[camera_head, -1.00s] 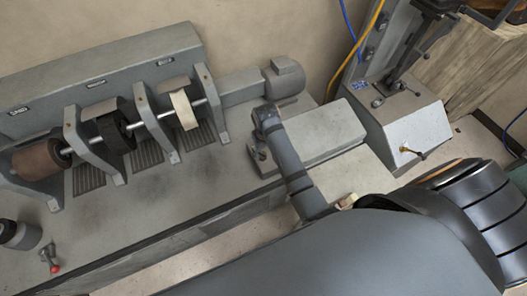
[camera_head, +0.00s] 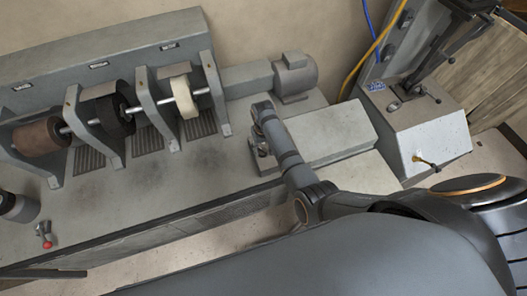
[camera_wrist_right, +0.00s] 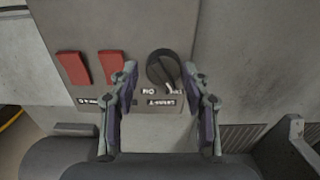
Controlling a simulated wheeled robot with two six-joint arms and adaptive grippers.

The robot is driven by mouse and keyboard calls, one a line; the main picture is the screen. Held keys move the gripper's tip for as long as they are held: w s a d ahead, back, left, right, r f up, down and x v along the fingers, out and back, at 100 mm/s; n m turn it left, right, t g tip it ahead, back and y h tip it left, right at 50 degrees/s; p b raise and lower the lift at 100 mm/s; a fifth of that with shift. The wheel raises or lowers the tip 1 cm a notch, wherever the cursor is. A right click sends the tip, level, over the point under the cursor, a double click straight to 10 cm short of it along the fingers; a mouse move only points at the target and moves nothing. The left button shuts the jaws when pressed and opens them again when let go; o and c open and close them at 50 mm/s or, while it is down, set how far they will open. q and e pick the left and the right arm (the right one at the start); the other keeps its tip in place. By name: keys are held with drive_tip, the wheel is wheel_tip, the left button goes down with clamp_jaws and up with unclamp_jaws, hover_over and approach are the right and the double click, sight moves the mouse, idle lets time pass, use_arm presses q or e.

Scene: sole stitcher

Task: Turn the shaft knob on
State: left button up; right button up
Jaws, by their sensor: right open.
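The shaft knob (camera_wrist_right: 164,68) is a round black dial with a lighter pointer mark, on a grey-brown panel (camera_wrist_right: 130,25) in the right wrist view. My right gripper (camera_wrist_right: 163,78) is open, with its two fingertips to either side of the knob and a gap around it. I cannot tell how far above the panel they are. In the head view my right wrist (camera_head: 264,118) is at the left end of the grey box (camera_head: 330,132), and it hides the knob. My left gripper is out of view.
Two red switches (camera_wrist_right: 75,68) sit left of the knob on the panel. The bench carries a shaft with brown, black and white wheels (camera_head: 185,98) between grey brackets. A red-tipped lever (camera_head: 46,242) is at the bench's front left. A grey pedestal (camera_head: 425,145) stands right.

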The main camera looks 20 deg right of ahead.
drive_tip(key=shift+a+f, duration=0.15)
drive_tip(key=shift+f, duration=0.2)
drive_tip(key=shift+a+r, duration=0.1)
drive_tip(key=shift+a, duration=0.05)
drive_tip(key=shift+c, duration=0.4)
drive_tip(key=c, duration=0.8)
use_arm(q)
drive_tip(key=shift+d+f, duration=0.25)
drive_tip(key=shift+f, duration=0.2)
